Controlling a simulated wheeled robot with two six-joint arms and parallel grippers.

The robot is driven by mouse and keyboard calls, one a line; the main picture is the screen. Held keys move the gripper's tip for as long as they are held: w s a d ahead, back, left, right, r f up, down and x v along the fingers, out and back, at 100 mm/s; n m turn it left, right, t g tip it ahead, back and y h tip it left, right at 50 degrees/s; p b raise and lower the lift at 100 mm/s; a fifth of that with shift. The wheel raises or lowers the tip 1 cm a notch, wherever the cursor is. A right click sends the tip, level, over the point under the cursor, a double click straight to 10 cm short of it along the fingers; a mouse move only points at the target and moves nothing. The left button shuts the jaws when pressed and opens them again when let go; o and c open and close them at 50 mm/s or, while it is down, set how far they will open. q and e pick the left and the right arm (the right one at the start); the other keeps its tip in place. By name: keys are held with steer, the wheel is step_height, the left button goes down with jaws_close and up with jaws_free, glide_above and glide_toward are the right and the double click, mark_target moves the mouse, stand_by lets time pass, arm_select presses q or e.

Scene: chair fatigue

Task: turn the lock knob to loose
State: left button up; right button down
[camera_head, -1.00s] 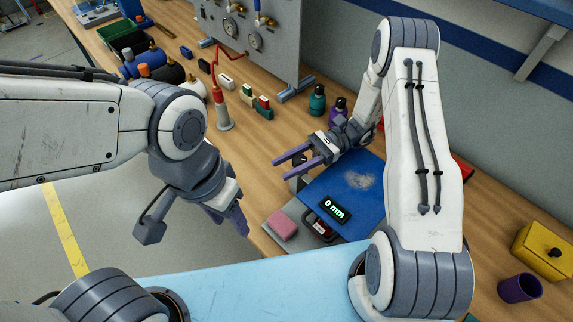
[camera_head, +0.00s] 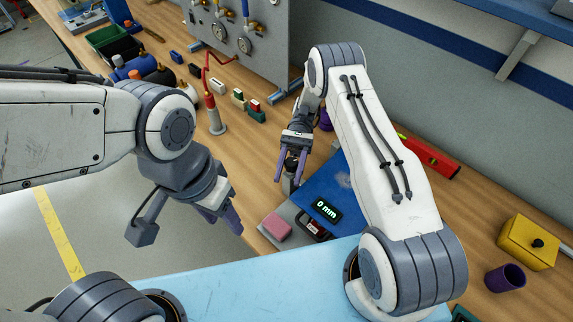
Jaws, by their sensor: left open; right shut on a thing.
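The lock knob (camera_head: 289,184) is a small dark piece at the left edge of the blue plate (camera_head: 318,187). My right gripper (camera_head: 287,178) points down over it, its purple fingers shut on the knob, which they partly hide. The knob's markings are too small to read. A black display (camera_head: 326,210) on the plate reads 0 mm. My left gripper (camera_head: 222,217) is open and empty, hanging left of the plate near the bench's front edge.
A pink block (camera_head: 276,227) lies on the grey base in front of the plate. Bottles and small coloured blocks (camera_head: 256,111) stand behind. A yellow box (camera_head: 528,242) and a purple cup (camera_head: 505,278) are at the right.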

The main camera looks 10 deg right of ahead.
steer(key=shift+d+r+h, duration=0.1)
steer(key=shift+h, duration=0.2)
steer(key=shift+s, duration=0.1)
steer(key=shift+c, duration=2.1)
jaws_free()
